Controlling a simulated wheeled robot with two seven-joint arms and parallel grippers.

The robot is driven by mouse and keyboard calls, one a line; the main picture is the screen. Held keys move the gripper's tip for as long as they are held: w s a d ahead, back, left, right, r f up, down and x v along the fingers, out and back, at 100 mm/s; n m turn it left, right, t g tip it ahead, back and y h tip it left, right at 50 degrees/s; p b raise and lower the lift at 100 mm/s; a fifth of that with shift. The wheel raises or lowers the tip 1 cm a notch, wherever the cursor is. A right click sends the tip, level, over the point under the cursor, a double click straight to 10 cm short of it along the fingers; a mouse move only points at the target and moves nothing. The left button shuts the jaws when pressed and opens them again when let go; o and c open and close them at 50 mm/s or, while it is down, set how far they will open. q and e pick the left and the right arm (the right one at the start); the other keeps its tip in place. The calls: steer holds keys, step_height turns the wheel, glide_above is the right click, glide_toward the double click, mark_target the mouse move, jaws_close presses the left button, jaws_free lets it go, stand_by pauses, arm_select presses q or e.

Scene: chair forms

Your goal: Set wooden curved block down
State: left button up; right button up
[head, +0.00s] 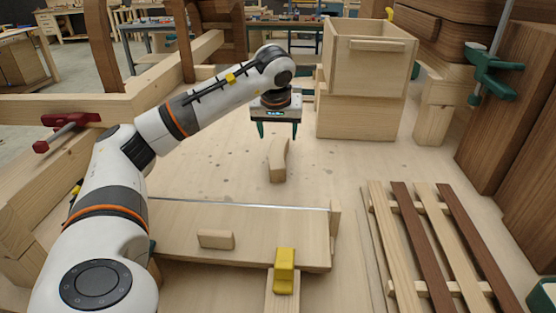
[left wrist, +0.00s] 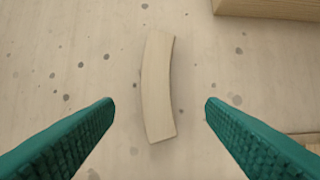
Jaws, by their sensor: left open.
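The wooden curved block (head: 278,161) is a pale, gently bent piece lying on the workbench top (head: 220,165) in the head view. It also shows in the left wrist view (left wrist: 157,88), lying flat with its bend running up and down the picture. My left gripper (head: 278,130) hangs above the block with its green fingers pointing down. In the left wrist view the two fingers (left wrist: 160,105) are spread wide, one on each side of the block and apart from it. The gripper is open and empty. My right gripper is not in view.
Stacked wooden boxes (head: 365,60) stand behind and right of the gripper. A board (head: 250,225) with a small wooden block (head: 216,239) and a yellow clamp piece (head: 285,262) lies in front. A slatted panel (head: 440,240) lies at right. The bench around the curved block is clear.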

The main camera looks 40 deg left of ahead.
mark_target(277, 151)
arm_select(q)
steer(key=x, duration=0.5)
steer(key=shift+w+a+f, duration=0.1)
steer(key=shift+f, duration=0.1)
steer(key=x, duration=0.3)
steer(key=p+x, duration=0.1)
steer(key=x, duration=0.1)
steer(key=shift+a+f, duration=0.2)
steer(key=shift+a, duration=0.25)
steer(key=c, duration=1.2)
steer(key=shift+r, duration=0.1)
steer(key=shift+c, duration=0.4)
steer(key=shift+r, duration=0.1)
